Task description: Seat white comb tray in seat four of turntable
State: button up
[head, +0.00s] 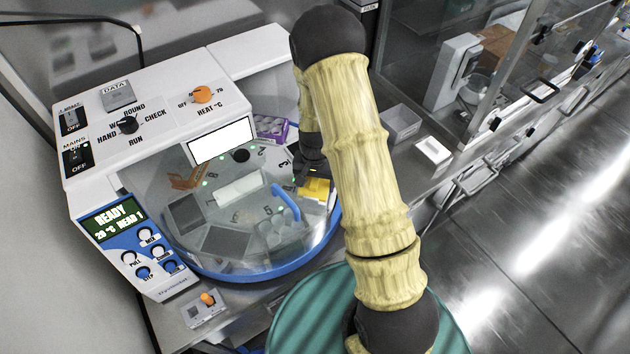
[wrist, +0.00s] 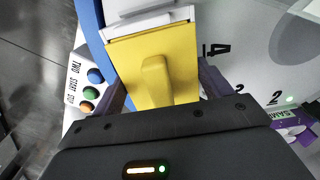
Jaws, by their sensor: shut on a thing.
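My gripper (wrist: 163,88) is shut on a yellow block with a raised tab (wrist: 155,80), its fingers on either side. A white piece (wrist: 145,22) adjoins the block at its far edge; this looks like the white comb tray with a yellow grip end. In the head view the yellow end (head: 317,188) is at the right side of the turntable (head: 235,268), below my gripper (head: 308,172); my arm hides part of it. A printed 4 (wrist: 217,49) is just right of the tray in the wrist view. I cannot tell whether the tray touches the seat.
A purple rack (head: 270,127) sits at the turntable's back. Grey plates (head: 225,242) and a clear plate (head: 280,235) occupy the front. A blue curved handle (head: 289,202) stands near the yellow end. The control housing (head: 160,95) borders the left and back; a grey bin (head: 401,122) stands right.

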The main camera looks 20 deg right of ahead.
jog(key=shift+f, duration=0.2)
jog(key=o, duration=1.1)
jog(key=shift+r, duration=0.15)
notch_tip(320, 180, up, 17)
jog(key=b, duration=0.2)
jog(key=shift+b, duration=0.3)
jog(key=shift+r, duration=0.1)
jog(key=shift+s, duration=0.1)
